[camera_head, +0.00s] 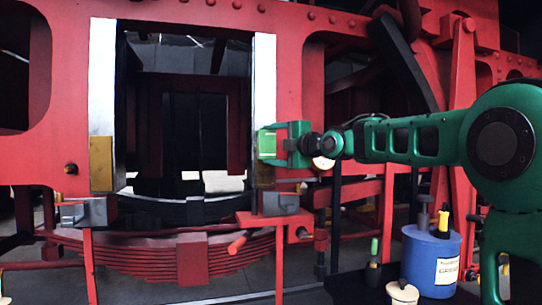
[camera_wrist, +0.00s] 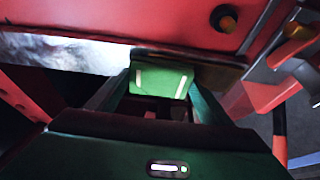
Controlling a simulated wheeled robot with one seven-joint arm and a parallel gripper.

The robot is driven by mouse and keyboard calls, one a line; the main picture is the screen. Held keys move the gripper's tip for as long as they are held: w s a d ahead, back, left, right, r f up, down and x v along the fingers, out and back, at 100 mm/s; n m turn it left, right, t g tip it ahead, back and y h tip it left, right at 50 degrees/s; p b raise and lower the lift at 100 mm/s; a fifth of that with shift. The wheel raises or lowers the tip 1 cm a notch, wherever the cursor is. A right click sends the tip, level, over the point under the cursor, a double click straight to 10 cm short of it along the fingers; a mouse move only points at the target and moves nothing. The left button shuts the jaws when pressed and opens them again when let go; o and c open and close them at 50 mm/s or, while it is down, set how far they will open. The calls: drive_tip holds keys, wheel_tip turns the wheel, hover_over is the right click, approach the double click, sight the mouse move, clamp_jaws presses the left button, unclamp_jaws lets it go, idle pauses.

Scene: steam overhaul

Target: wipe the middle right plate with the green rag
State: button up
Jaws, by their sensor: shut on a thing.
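My gripper (camera_head: 284,145) reaches in from the right and is shut on the green rag (camera_head: 267,143). The wrist view shows the rag (camera_wrist: 160,82) as a bright green block between the two fingers. The rag is at the right upright of the frame opening, where a pale metal plate (camera_head: 264,85) above meets a brass-coloured plate (camera_head: 263,175) below. In the wrist view the pale metal (camera_wrist: 65,54) lies left of the rag and the brownish plate (camera_wrist: 207,76) to its right. Whether the rag touches the surface I cannot tell; it hides the part behind it.
The left upright carries another pale plate (camera_head: 102,75) and a brass plate (camera_head: 101,163). A grey block on a red clamp (camera_head: 281,203) sits below the right upright. A blue drum (camera_head: 431,260) stands under my arm. The opening between the uprights is dark.

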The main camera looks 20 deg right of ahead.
drive_tip(key=shift+r, duration=1.15)
drive_tip(key=shift+f, duration=0.1)
drive_tip(key=shift+s+f, duration=0.1)
drive_tip(key=shift+f, duration=7.75)
drive_tip(key=shift+s, duration=2.85)
